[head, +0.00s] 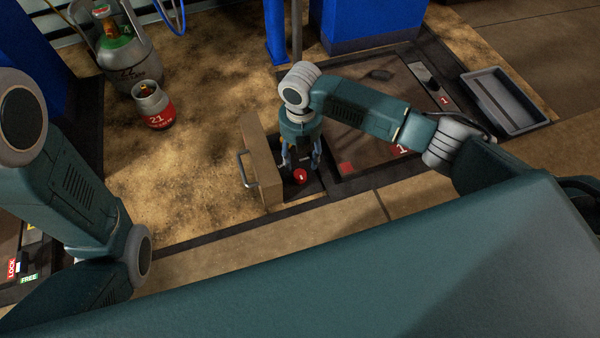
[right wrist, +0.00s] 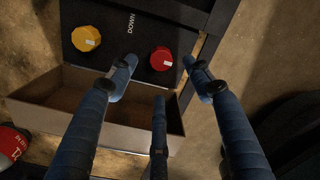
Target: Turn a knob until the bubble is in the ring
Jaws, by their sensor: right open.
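A red knob (head: 300,176) sits on a dark panel beside a tan box-like cover. In the right wrist view the red knob (right wrist: 161,59) and a yellow knob (right wrist: 86,38) are on the dark panel (right wrist: 125,60), which is marked DOWN. My right gripper (head: 301,162) points down over the red knob. In the wrist view its fingers (right wrist: 161,72) are spread, with the red knob showing between the tips and nothing held. Whether they touch it, I cannot tell. No bubble or ring can be made out. My left arm shows, but its gripper does not.
The tan cover (head: 264,165) with a metal handle (head: 244,168) stands close left of my right gripper. A platform plate (head: 345,140) lies to the right, with a grey tray (head: 505,101) beyond. Gas cylinders (head: 153,104) stand at the left back. Sandy floor between is clear.

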